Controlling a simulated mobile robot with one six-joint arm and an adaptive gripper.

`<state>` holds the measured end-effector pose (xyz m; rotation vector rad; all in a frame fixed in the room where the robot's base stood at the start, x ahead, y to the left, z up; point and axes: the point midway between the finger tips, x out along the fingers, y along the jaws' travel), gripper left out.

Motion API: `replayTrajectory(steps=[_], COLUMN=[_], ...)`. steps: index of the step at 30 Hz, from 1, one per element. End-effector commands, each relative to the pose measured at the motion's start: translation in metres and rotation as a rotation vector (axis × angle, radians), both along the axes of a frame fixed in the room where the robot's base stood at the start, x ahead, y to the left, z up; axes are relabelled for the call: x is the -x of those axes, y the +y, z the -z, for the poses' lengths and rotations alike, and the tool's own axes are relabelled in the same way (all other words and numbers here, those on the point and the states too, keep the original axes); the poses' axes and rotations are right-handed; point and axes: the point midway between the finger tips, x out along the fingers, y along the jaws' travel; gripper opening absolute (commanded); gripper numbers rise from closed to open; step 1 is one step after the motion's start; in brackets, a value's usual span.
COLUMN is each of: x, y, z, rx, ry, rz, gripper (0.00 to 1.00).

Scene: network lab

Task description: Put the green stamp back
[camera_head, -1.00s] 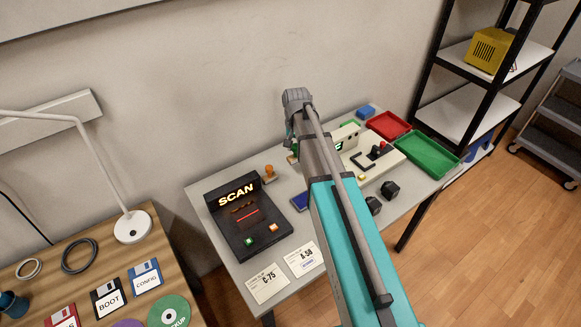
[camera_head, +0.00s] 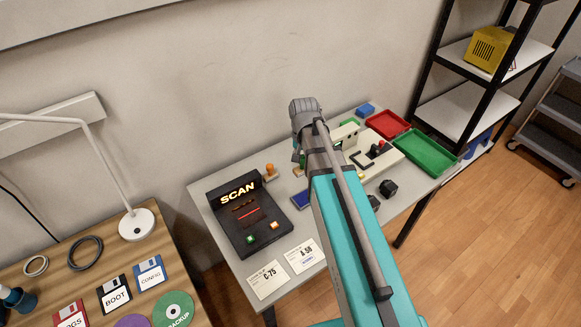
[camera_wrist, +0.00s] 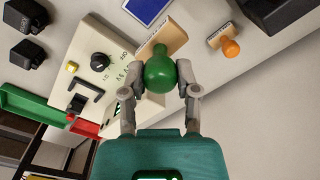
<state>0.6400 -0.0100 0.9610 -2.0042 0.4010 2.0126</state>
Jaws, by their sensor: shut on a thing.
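The green stamp has a round green knob (camera_wrist: 160,74) and a wooden base (camera_wrist: 172,38). My gripper (camera_wrist: 159,84) is shut on the knob, one finger on each side. In the head view the green stamp (camera_head: 303,159) shows just left of my wrist, mostly hidden by it, over the back middle of the table. I cannot tell whether its base touches the table. The orange stamp (camera_head: 270,172) stands to its left, behind the scanner, and also shows in the wrist view (camera_wrist: 229,46). A blue pad (camera_head: 301,199) lies in front of the green stamp.
A black SCAN box (camera_head: 245,215) fills the table's left side, with two paper slips (camera_head: 268,279) in front. A cream control panel (camera_head: 377,155) stands right of my gripper.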

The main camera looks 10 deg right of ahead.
Motion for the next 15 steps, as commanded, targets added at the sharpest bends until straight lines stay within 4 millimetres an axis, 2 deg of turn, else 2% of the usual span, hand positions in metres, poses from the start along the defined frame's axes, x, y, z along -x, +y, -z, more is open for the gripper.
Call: replayTrajectory(steps=[8,15], x=[-0.023,-0.064], y=[0.0,0.001], z=[0.011,0.03], rx=[0.0,0.0], ry=[0.0,0.0], rz=[0.001,0.001], gripper=[0.1,0.1])
